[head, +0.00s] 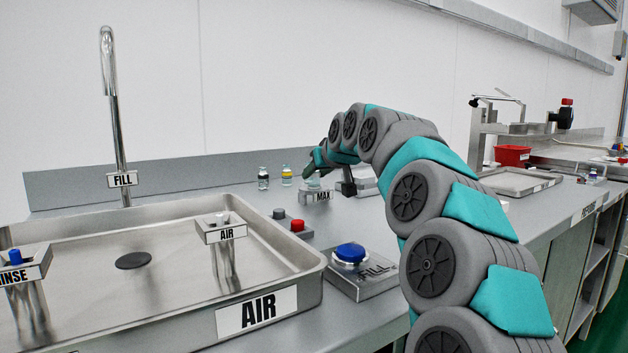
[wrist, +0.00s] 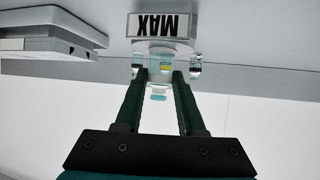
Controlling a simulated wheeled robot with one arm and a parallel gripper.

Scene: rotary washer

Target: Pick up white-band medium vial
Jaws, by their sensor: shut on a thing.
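My gripper (wrist: 158,88) is shut on a clear vial (wrist: 158,91) with a pale teal end, seen between the two dark green fingers in the wrist view. I take it as the white-band medium vial, though its band is not clear to see. In the head view this vial (head: 313,182) shows just below my gripper (head: 311,170), at the small MAX stand (head: 318,197). The wrist view is upside down, with the MAX stand (wrist: 161,25) at its top. I cannot tell whether the vial still touches the stand.
The steel sink (head: 267,228) is at the left. A blue button (head: 350,253) and red button (head: 297,225) are in front. A grey device (wrist: 45,35) is near the gripper.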

